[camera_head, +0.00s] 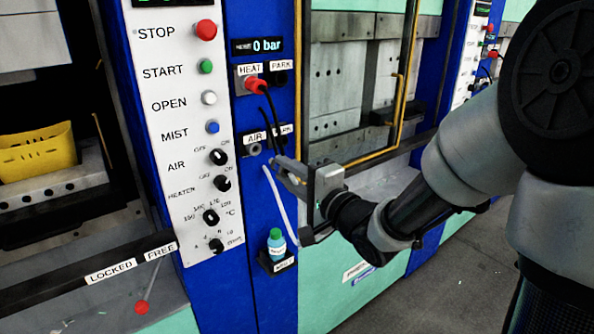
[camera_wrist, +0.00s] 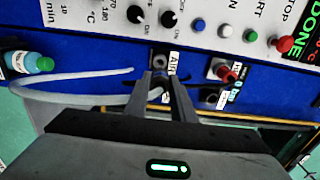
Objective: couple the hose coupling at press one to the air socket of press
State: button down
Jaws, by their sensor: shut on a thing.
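The air socket (camera_head: 255,149) is a round grey ring under the AIR label on the blue panel, and its opening shows in the head view. It also shows in the wrist view (camera_wrist: 160,61), just beyond my fingertips. My gripper (camera_head: 279,165) is shut on the hose coupling, slightly right of and below the socket in the head view. The coupling is largely hidden between the fingers (camera_wrist: 168,82). The pale grey hose (camera_head: 279,195) hangs below, and its loop lies left of the fingers in the wrist view (camera_wrist: 75,78). The coupling's exact gap to the panel cannot be told.
A red HEAT plug (camera_head: 255,85) with a black cable sits above the air socket. The cable hangs close to my fingers. A bottle (camera_head: 277,243) stands in a holder below. A white control panel (camera_head: 180,110) is at left, a yellow-edged guard (camera_head: 400,110) at right.

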aim_at(272, 161)
jog(key=shift+r+p, duration=0.15)
jog(key=shift+p, duration=0.3)
jog(key=shift+w+a, duration=0.2)
jog(key=shift+w, duration=0.05)
jog(key=shift+b+x, duration=0.3)
jog(key=shift+x, duration=2.15)
jog(key=shift+w+a, duration=0.1)
jog(key=shift+w, duration=0.05)
jog(key=shift+p, duration=0.6)
jog(key=shift+x, duration=1.65)
jog(key=c, duration=1.4)
grip_release()
jog(key=shift+w+a, duration=0.1)
jog(key=shift+c, duration=0.2)
